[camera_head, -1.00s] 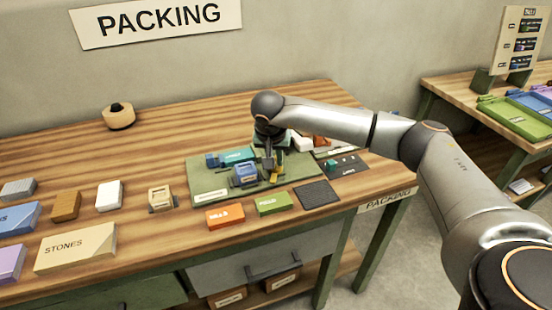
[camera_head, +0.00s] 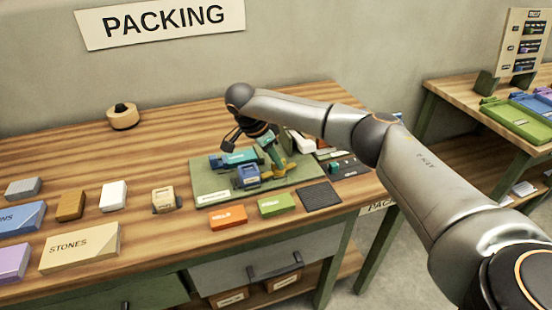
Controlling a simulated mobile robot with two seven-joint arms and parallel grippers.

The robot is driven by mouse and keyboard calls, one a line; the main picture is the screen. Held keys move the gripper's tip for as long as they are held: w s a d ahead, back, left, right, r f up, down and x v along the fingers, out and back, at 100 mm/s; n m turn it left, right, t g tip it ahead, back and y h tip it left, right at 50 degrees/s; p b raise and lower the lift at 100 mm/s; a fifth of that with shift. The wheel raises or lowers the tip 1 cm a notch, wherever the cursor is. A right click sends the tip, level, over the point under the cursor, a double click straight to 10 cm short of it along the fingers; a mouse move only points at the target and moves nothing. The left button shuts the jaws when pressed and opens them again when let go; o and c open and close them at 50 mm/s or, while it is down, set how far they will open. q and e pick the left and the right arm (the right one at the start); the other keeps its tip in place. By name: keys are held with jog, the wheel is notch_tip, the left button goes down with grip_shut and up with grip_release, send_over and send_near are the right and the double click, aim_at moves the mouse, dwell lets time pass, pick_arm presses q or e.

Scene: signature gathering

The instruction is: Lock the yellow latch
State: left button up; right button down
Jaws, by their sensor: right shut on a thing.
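The yellow latch (camera_head: 281,172) sits toward the right of a green mat (camera_head: 208,188) on the wooden workbench, beside a small blue block-like part (camera_head: 246,177) and a teal part (camera_head: 224,162). My right gripper (camera_head: 274,160) comes down onto the latch from the upper left, tilted, and is shut on it. The fingertips and part of the latch are small and partly hidden, so the exact grip is hard to see. My left gripper is not in view.
An orange block (camera_head: 227,217), a green block (camera_head: 276,204) and a dark pad (camera_head: 319,196) lie in front of the mat. Several boxes, one marked STONES (camera_head: 79,248), stand at the left. The bench's back left is mostly clear.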

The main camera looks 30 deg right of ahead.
jog(key=shift+w+m+g, duration=0.1)
jog(key=shift+m+g, duration=0.2)
jog(key=shift+m, duration=0.6)
jog(key=c, duration=0.9)
grip_release()
jog(key=b+v, duration=0.1)
jog(key=v, duration=1.1)
jog(key=shift+r, duration=0.35)
jog(key=shift+f, duration=0.1)
